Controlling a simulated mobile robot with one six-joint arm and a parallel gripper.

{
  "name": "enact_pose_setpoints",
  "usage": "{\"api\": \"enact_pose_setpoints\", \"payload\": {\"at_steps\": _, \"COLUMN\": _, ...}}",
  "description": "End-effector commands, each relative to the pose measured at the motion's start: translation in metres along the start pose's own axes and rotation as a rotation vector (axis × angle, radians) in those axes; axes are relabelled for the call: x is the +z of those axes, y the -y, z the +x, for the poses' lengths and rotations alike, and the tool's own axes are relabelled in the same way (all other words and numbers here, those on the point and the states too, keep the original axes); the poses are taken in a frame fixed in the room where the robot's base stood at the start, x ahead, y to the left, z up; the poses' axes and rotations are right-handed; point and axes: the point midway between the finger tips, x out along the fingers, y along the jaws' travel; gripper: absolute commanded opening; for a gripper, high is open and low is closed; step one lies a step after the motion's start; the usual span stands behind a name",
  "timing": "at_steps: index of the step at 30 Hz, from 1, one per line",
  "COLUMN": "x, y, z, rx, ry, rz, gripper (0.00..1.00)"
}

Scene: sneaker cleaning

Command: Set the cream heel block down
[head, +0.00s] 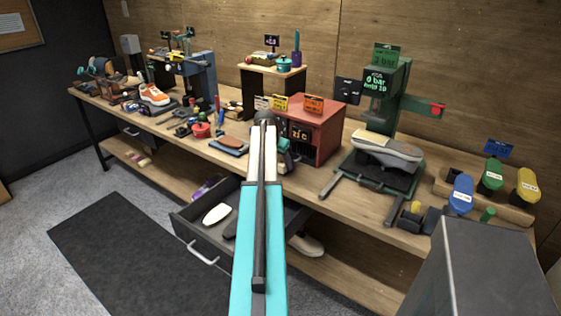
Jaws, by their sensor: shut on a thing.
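My arm reaches away from me over the bench, and its far end bends down just left of the red box. My gripper (285,158) shows only in part there, low over the bench top; its fingertips are mostly hidden behind my own arm. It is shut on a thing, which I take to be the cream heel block. I cannot make out the block's shape or whether it touches the bench.
The red box (318,128) stands close right of my gripper. A green press (383,90) holds a grey-and-white shoe (387,150). A dark pad (229,145) lies to the left. Below, an open drawer (190,222) holds a white insole shape (217,214).

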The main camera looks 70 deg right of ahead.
Motion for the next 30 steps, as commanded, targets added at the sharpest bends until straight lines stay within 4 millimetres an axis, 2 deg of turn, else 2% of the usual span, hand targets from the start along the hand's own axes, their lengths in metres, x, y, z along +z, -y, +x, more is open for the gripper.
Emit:
{"api": "enact_pose_setpoints", "payload": {"at_steps": 12, "x": 0.0013, "y": -0.0001, "z": 0.0036, "rx": 0.000, "ry": 0.000, "rz": 0.000, "gripper": 0.33}}
{"api": "enact_pose_setpoints", "payload": {"at_steps": 13, "x": 0.0011, "y": -0.0001, "z": 0.0031, "rx": 0.000, "ry": 0.000, "rz": 0.000, "gripper": 0.61}}
{"api": "enact_pose_setpoints", "payload": {"at_steps": 15, "x": 0.0010, "y": -0.0001, "z": 0.0029, "rx": 0.000, "ry": 0.000, "rz": 0.000, "gripper": 0.73}}
{"api": "enact_pose_setpoints", "payload": {"at_steps": 16, "x": 0.0010, "y": -0.0001, "z": 0.0029, "rx": 0.000, "ry": 0.000, "rz": 0.000, "gripper": 0.75}}
{"api": "enact_pose_setpoints", "payload": {"at_steps": 30, "x": -0.0001, "y": -0.0003, "z": -0.0027, "rx": 0.000, "ry": 0.000, "rz": 0.000, "gripper": 0.75}}
